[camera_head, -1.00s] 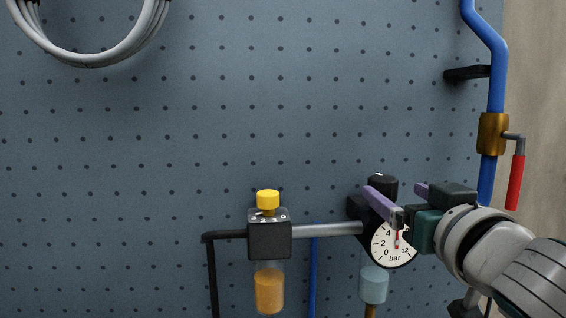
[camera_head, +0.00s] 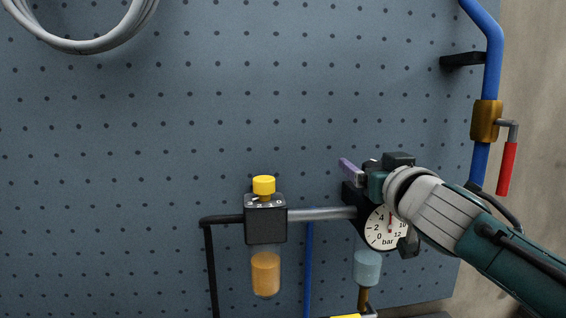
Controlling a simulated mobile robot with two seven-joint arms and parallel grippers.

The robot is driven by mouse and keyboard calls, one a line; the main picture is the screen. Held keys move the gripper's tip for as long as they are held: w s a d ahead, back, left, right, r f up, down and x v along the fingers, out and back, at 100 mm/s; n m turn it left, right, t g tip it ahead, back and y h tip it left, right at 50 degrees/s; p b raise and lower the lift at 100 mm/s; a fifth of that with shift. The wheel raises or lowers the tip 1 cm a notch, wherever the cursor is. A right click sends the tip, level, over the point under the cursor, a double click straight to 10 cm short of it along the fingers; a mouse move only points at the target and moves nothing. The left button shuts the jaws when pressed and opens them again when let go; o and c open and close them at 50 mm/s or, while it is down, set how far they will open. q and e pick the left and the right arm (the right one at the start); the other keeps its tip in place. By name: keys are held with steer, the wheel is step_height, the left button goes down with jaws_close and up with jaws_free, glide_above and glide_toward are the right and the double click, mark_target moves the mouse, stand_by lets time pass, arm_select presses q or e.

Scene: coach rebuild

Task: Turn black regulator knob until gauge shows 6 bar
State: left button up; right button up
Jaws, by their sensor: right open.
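The round white gauge (camera_head: 384,232) is on the regulator at the lower right of the pegboard. Its red needle points nearly straight up, past 4 and near where 6 would be; my arm covers part of the dial's upper right, so I cannot read it exactly. My right gripper (camera_head: 362,167) is open, just above the gauge at the black knob's place. One purple finger shows left of the knob, and the other is hidden. The knob is mostly hidden behind the gripper, and I cannot tell whether the fingers touch it. My left gripper is not in view.
A grey pipe (camera_head: 322,214) runs left from the regulator to a black unit (camera_head: 265,226) with a yellow knob (camera_head: 264,186) and an amber bowl (camera_head: 265,273). A blue pipe with a brass valve (camera_head: 486,120) and red lever (camera_head: 507,168) stands at right.

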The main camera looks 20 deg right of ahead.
jaws_close()
steer(key=shift+f+m+h+b, duration=0.2)
steer(key=shift+m+h+b, duration=0.3)
steer(key=shift+b, duration=0.55)
steer(key=shift+d+g+h+b, duration=0.15)
steer(key=shift+g+h+b, duration=0.15)
steer(key=shift+g+h, duration=0.15)
steer(key=shift+s+r+m+h, duration=0.1)
steer(key=shift+r+m+h, duration=0.1)
steer(key=shift+m+h, duration=0.1)
jaws_free()
